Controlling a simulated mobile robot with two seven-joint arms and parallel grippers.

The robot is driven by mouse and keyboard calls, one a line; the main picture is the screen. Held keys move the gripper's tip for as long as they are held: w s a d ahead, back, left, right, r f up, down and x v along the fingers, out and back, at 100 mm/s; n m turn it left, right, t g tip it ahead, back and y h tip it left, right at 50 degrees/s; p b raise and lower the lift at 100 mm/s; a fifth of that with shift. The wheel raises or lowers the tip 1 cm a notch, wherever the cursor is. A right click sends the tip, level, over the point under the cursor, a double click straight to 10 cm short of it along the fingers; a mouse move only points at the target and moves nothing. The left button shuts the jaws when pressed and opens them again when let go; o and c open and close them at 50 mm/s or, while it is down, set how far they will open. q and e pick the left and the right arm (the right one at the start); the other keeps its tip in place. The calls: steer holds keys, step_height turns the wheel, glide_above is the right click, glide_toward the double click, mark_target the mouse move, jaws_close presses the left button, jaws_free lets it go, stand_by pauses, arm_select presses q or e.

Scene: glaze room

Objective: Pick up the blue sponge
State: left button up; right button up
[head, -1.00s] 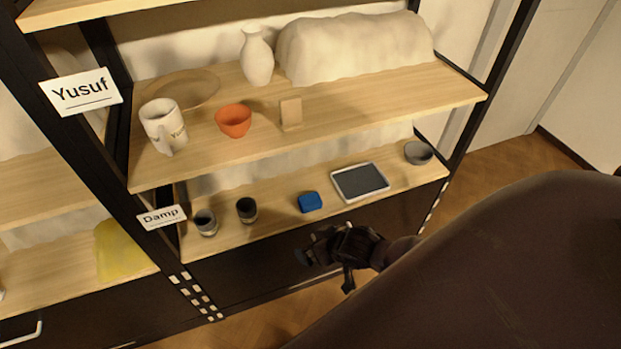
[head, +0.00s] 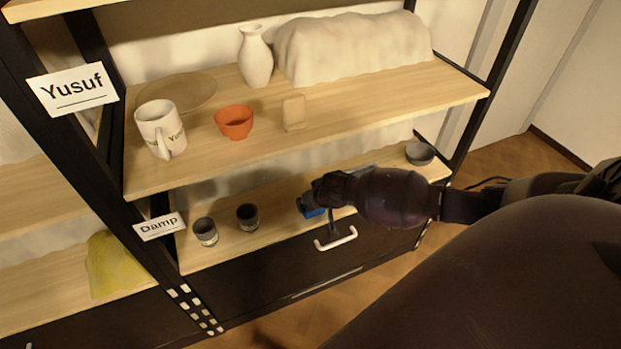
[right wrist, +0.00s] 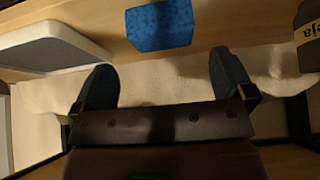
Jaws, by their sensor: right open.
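The blue sponge (head: 312,212) lies on the lower wooden shelf, partly hidden by my right gripper in the head view. In the right wrist view the blue sponge (right wrist: 160,26) is just past the fingertips, roughly centred between them, at the top of the picture. My right gripper (right wrist: 165,75) is open and empty, its two dark fingers spread wider than the sponge. In the head view the gripper (head: 316,202) is at the sponge near the shelf's front edge. My left gripper is not in view.
A grey bowl (head: 419,153) is farther right. The upper shelf (head: 350,112) hangs above; a drawer handle (head: 336,240) is below.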

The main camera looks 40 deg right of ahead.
steer(key=shift+w+f, duration=0.2)
steer(key=shift+f, duration=0.25)
steer(key=b+x, duration=0.1)
steer(key=x, duration=0.1)
steer(key=b+x, duration=0.1)
steer(key=x, duration=0.1)
steer(key=shift+s+a+f, duration=0.15)
steer(key=shift+f, duration=0.3)
steer(key=c, duration=0.9)
